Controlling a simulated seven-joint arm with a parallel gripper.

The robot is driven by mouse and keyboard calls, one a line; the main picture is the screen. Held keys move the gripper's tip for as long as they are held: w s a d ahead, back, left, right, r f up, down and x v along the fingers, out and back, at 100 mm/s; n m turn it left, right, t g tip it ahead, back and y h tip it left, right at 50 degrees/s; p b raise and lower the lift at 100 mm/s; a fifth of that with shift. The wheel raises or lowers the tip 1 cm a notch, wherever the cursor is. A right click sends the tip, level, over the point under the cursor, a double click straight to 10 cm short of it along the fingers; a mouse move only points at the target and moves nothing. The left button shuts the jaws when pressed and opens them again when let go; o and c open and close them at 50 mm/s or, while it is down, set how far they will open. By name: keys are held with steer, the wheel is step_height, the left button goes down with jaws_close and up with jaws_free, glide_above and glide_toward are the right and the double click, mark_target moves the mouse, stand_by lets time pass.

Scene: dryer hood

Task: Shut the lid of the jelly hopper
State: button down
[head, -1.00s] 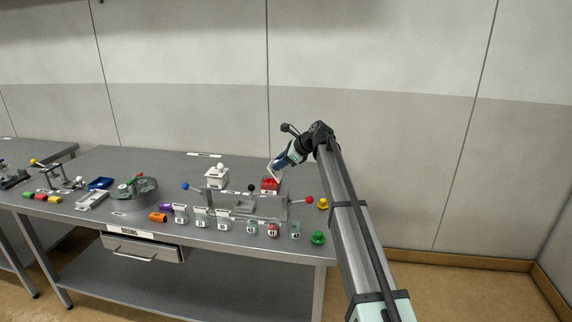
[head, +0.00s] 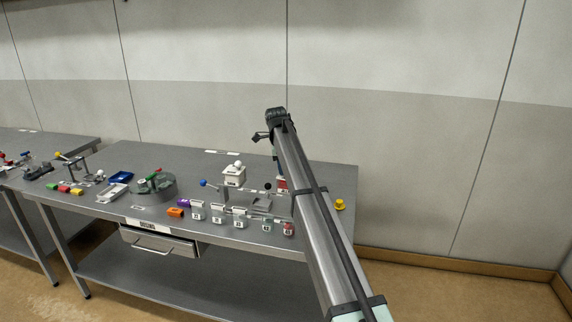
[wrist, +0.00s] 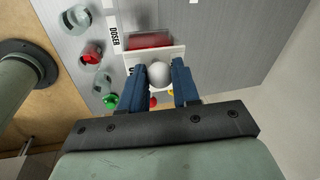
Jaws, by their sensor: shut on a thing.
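The red hopper (wrist: 150,41) shows beyond my gripper in the wrist view, with red visible past the edge of a white lid (wrist: 134,57). The lid looks open, though its exact angle is hard to tell. A white ball knob (wrist: 158,74) is on the lid. My gripper (wrist: 168,72) has its two blue fingers on either side of the knob, shut on it. In the head view only a strip of the red hopper (head: 282,184) shows; my arm hides the gripper, the lid and the rest.
A white box with a white knob (head: 234,175) stands left of the red hopper. Several labelled jars (head: 239,222) line the table's front. A blue-knobbed lever (head: 203,183) is nearby, and a yellow knob (head: 340,204) is at right. The table behind the white box is clear.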

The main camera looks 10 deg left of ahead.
steer(key=shift+a+f+h, duration=0.3)
steer(key=shift+f+h, duration=0.05)
steer(key=shift+h, duration=0.25)
steer(key=c, duration=0.8)
jaws_free()
steer(key=v, duration=1.3)
steer(key=shift+a+r, duration=0.2)
steer(key=shift+r, duration=0.15)
